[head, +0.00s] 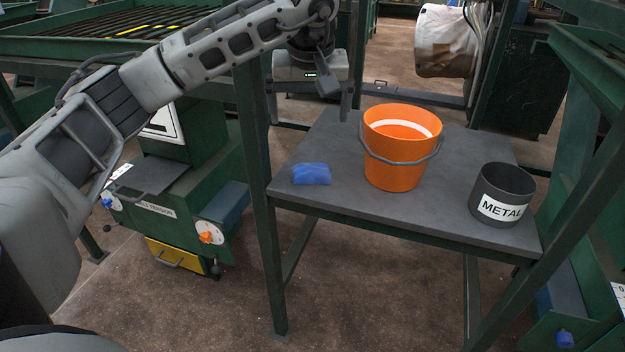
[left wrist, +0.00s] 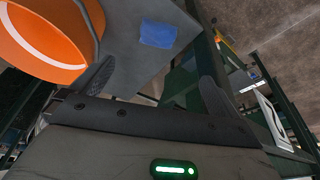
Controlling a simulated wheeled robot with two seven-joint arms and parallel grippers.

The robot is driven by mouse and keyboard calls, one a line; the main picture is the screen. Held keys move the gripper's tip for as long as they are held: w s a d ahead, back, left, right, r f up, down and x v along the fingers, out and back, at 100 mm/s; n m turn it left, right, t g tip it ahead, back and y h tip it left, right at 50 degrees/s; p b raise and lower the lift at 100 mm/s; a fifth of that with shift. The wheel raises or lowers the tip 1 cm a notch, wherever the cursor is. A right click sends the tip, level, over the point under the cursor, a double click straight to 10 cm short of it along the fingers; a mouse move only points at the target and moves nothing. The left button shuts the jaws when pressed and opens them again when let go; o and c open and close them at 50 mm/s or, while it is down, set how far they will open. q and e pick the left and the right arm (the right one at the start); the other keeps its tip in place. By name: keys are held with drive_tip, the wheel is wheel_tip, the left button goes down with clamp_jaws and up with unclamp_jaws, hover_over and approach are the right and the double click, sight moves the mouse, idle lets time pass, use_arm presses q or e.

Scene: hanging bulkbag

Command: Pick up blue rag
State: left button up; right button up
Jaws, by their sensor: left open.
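The blue rag (head: 311,174) lies flat on the left part of a grey table (head: 330,146), near its front-left edge. The rag also shows in the left wrist view (left wrist: 158,34), beyond the fingers and between them. My left gripper (head: 337,92) is above and behind the rag, over the back-left part of the table, apart from it. In the left wrist view the two fingers of the gripper (left wrist: 155,85) are spread wide with nothing between them. My right gripper is not in view.
An orange bucket (head: 393,165) with a grey handle stands right of the rag, close to my left gripper. A dark can labelled METAL (head: 502,195) stands at the table's right. A green post (head: 258,160) rises at the table's left edge.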

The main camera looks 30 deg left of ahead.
use_arm(q)
drive_tip(key=b, duration=0.2)
hover_over(311, 166)
drive_tip(key=s, duration=0.2)
drive_tip(key=f, duration=1)
drive_tip(key=shift+w+d, duration=0.2)
drive_tip(key=shift+d, duration=0.2)
drive_tip(key=shift+w+f, duration=0.1)
drive_tip(key=shift+f, duration=0.2)
drive_tip(key=x, duration=0.4)
drive_tip(key=shift+w+f, duration=0.1)
drive_tip(key=shift+f, duration=0.3)
drive_tip(key=c, duration=1)
drive_tip(key=shift+c, duration=0.3)
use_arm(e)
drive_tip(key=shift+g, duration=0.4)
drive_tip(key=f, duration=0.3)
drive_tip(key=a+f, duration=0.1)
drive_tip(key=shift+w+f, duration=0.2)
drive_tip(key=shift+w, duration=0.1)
